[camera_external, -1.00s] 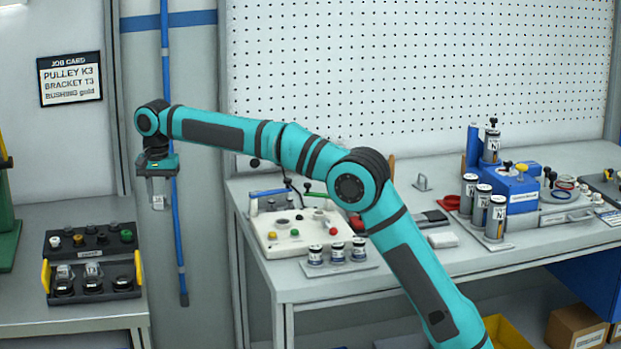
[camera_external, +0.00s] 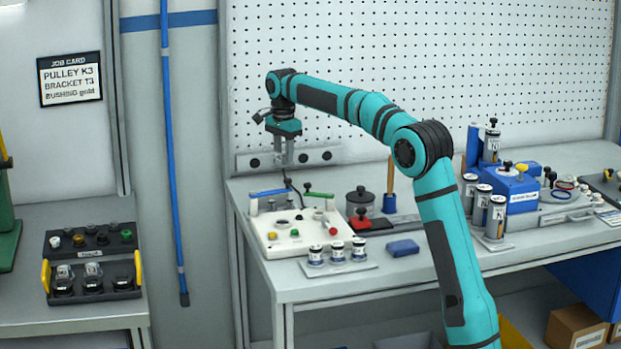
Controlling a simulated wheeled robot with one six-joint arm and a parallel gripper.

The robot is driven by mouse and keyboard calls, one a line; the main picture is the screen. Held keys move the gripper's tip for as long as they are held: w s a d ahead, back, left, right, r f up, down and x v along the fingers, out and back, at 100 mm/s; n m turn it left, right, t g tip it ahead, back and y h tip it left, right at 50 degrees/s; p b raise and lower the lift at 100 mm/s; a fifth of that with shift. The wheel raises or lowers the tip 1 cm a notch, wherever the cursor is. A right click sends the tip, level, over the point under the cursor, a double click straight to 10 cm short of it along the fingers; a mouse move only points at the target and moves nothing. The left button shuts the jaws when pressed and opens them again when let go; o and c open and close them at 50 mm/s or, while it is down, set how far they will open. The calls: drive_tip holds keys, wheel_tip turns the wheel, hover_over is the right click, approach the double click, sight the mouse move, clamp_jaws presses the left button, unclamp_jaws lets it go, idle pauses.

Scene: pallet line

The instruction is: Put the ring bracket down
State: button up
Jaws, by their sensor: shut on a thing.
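My gripper (camera_external: 284,161) hangs pointing down above the back left of the grey workbench (camera_external: 310,285), in front of the wall rail. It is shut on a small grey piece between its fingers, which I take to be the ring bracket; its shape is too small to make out. The piece is in the air, above and behind the white panel with coloured knobs (camera_external: 291,243), apart from the bench top.
A dark lidded pot (camera_external: 360,203) and a brown-handled tool with a blue base (camera_external: 389,201) stand right of the panel. Small labelled jars (camera_external: 337,251) stand in front. A blue block (camera_external: 402,248) lies nearby. Dark trays (camera_external: 92,279) sit on the left bench.

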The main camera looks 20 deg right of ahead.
drive_tip(key=d+m, duration=0.5)
drive_tip(key=d, duration=2.1)
drive_tip(key=shift+w+d+m, duration=0.25)
drive_tip(key=shift+m, duration=0.15)
drive_tip(key=shift+f, duration=4.95)
drive_tip(key=shift+f, duration=0.1)
drive_tip(key=o, duration=1.1)
drive_tip(key=shift+c, duration=0.2)
